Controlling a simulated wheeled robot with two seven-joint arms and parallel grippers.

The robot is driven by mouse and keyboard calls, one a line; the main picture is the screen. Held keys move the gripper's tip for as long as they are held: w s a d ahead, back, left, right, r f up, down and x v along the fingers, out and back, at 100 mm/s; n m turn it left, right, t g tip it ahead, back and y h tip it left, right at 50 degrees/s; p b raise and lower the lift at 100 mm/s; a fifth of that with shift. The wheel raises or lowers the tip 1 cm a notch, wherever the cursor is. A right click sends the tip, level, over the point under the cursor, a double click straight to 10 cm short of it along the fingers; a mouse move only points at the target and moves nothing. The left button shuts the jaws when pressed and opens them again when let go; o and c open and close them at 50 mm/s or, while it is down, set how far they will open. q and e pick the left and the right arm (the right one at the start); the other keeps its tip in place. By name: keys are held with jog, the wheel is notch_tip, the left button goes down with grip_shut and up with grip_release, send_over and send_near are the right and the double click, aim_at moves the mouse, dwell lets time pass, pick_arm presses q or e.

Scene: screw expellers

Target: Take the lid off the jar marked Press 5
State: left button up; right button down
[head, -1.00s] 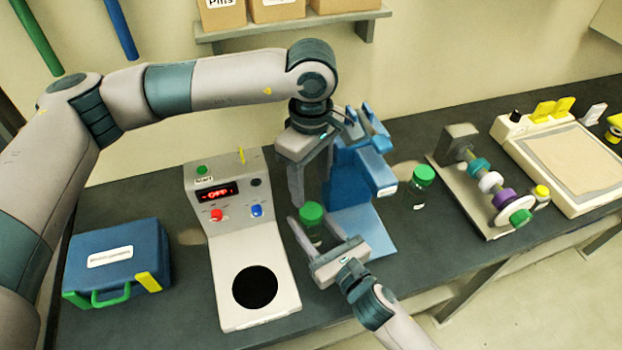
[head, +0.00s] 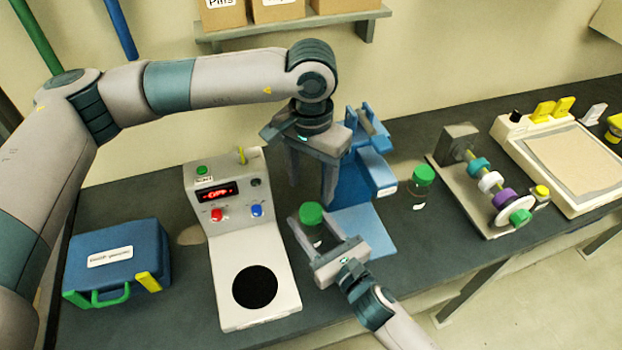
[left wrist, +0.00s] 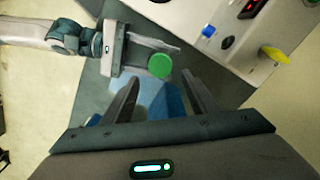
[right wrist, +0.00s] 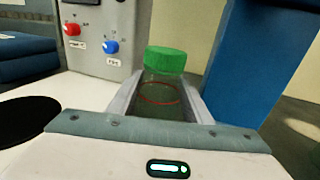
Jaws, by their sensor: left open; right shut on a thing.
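A clear jar with a green lid (head: 312,213) stands between the fingers of my right gripper (head: 325,234), which is shut on it. The jar and its lid also show in the right wrist view (right wrist: 166,62). The lid is on the jar, and I cannot read its label. My left gripper (head: 311,192) is open and empty, pointing down above and just behind the lid. In the left wrist view the lid (left wrist: 160,66) appears between and beyond its fingers. A second jar with a green lid (head: 423,175) stands to the right; its label is too small to read.
A grey machine (head: 228,232) with buttons and a black disc stands left of the held jar. A blue stand (head: 372,222) is close behind and right. Farther right is a shaft with coloured rings (head: 490,182). A blue case (head: 112,262) lies at left.

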aim_at(311, 210)
pick_arm(q)
jog(key=m, duration=0.3)
jog(key=shift+f, duration=0.1)
dwell(0.4)
jog(key=shift+f, duration=3.9)
jog(key=c, duration=1.1)
